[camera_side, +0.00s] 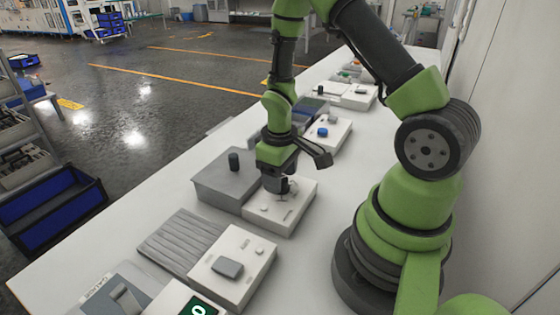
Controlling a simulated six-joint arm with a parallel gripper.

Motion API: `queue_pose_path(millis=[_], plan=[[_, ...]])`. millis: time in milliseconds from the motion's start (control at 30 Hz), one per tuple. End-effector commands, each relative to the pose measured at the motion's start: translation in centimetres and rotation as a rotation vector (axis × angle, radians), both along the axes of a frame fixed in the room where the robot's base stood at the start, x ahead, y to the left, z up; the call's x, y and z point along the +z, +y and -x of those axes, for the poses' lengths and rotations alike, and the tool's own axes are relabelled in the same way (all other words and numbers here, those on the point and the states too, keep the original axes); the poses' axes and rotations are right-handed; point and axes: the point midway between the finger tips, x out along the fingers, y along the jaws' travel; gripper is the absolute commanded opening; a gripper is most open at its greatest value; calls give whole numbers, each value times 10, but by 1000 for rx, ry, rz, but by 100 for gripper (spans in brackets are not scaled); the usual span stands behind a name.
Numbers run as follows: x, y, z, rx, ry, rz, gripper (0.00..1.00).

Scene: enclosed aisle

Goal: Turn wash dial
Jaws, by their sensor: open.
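My gripper (283,187) points down over a white control box (298,212) in the middle of the bench. It is open, with its fingertips low over the box's top face. A small dark part shows at the fingertips; I cannot tell if it is a dial between the fingers or part of the gripper. Small pale controls show on the box's near side. No label reading wash is legible, so I cannot tell which control is the wash dial. A grey box (215,187) with a dark upright knob (234,162) stands left of my gripper.
A white box with a blue knob (322,131) stands behind. In front are a ribbed grey panel (180,240), a white box with a grey button (228,267) and a green display (198,311). More boxes line the far bench. A wall closes the right side.

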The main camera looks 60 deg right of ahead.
Motion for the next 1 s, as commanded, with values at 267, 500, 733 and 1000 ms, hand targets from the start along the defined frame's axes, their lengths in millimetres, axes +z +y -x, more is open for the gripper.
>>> queue_pose_path(millis=[267,500,733,1000], plan=[[45,1,-1,1,-8,1,59],[82,2,-1,2,-6,1,59],[94,3,0,2,-2,-1,59],[95,3,0,1,-4,-1,59]])
